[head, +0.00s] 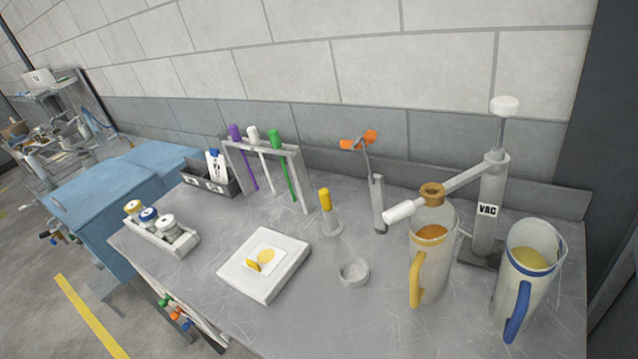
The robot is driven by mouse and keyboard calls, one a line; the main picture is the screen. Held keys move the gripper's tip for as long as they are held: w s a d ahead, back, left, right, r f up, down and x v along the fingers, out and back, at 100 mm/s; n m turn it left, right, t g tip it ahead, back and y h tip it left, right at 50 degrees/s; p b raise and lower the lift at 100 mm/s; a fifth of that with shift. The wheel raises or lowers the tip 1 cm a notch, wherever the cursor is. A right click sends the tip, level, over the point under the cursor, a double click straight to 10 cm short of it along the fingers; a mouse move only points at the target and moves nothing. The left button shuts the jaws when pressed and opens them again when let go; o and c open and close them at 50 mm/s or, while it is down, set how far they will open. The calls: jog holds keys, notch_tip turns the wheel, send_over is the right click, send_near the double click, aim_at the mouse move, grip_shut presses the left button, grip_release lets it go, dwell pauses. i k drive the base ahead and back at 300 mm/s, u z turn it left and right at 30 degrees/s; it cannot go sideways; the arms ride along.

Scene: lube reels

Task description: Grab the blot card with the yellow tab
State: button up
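A white blot card (268,250) lies flat on a thick white square block (236,271) on the grey metal bench, left of centre. The card bears a round amber spot, and a yellow tab (253,267) shows at its near-left side. Another white card (215,166) with a blue tab stands upright in a dark holder (222,189) at the back left. My gripper is not seen in the head view.
A small grey dish (353,272) and a yellow-topped upright piece (326,211) are right of the block. A rack (299,166) holds coloured rods behind. Jugs and a VAC pump (487,211) crowd the right. A bottle tray (161,237) stands left.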

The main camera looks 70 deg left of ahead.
aim_at(263, 261)
jog(key=z, duration=1.1)
jog(key=k, duration=1.35)
jog(key=u, duration=2.05)
jog(key=i, duration=1)
